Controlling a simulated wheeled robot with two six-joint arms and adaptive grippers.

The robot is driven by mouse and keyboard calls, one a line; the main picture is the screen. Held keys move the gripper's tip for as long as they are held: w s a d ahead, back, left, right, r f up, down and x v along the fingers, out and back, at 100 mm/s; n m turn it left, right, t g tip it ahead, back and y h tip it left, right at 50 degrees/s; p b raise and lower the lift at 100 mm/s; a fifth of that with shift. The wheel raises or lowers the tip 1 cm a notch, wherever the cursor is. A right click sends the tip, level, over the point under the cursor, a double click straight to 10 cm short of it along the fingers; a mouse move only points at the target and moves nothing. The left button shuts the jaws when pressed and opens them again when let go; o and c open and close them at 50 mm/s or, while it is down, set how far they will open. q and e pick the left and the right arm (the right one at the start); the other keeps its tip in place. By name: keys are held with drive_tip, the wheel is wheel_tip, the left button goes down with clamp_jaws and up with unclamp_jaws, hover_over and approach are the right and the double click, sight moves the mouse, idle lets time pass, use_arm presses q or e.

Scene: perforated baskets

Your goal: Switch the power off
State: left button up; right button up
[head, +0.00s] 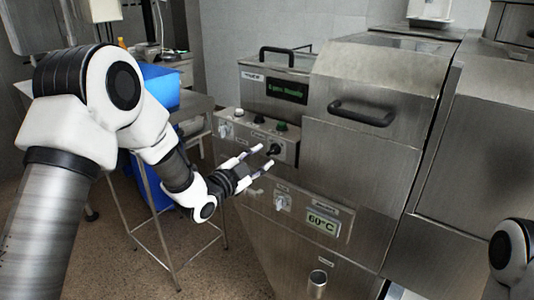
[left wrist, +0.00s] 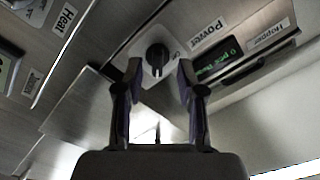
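In the left wrist view, a black rotary knob (left wrist: 157,57) on a light plate, beside a "Power" label (left wrist: 208,33), sits in the gap between my left gripper's fingers (left wrist: 158,78). In the head view, my left gripper (head: 261,158) is open, its fingertips at the front of the steel machine's control panel, close to a dark knob (head: 273,150). I cannot tell whether the fingers touch the knob. My right gripper is not seen; only a part of my right arm shows at the right edge.
The panel also carries another knob (head: 225,131) and small buttons. A heat knob (head: 282,203) and a 60°C display (head: 322,222) sit below. A black handle (head: 361,113) sticks out at right. A blue container (head: 160,88) stands on a table behind my left arm.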

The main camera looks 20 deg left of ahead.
sight(269, 153)
use_arm(q)
drive_tip(key=x, duration=0.2)
drive_tip(key=shift+w+d+r, duration=0.15)
drive_tip(key=shift+w+d, duration=0.15)
drive_tip(key=shift+d, duration=0.05)
drive_tip(key=shift+w+d, duration=0.15)
drive_tip(key=shift+d, duration=0.05)
drive_tip(key=shift+a, duration=0.1)
drive_tip(key=shift+w+a, duration=0.1)
drive_tip(key=shift+c, duration=1.4)
clamp_jaws()
